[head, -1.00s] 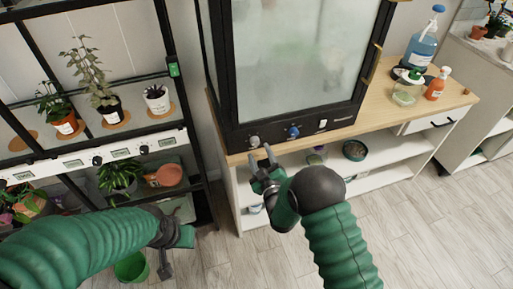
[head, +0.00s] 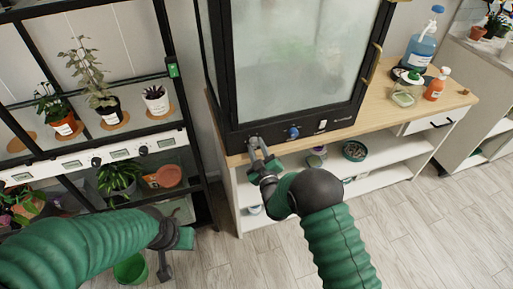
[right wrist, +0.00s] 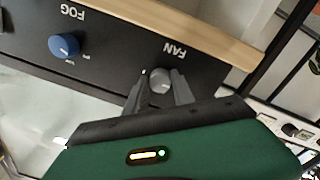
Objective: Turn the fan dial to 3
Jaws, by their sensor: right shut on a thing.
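The fan dial (right wrist: 160,79) is a grey round knob on the black front panel of the glass cabinet, beside the word FAN, which appears upside down in the right wrist view. My right gripper (right wrist: 159,92) has one finger on each side of the dial and is shut on it. In the head view the right gripper (head: 257,144) reaches the panel's left part and mostly covers the dial. The dial's scale and setting cannot be read. My left gripper (head: 165,264) hangs low at the left, away from the cabinet; its jaws are unclear.
A blue FOG dial (right wrist: 64,46) sits beside the fan dial, with a white switch (head: 322,124) further right in the head view. The glass cabinet (head: 295,65) stands on a wooden-topped bench (head: 385,120). A plant rack (head: 95,160) stands left. Open floor lies in front.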

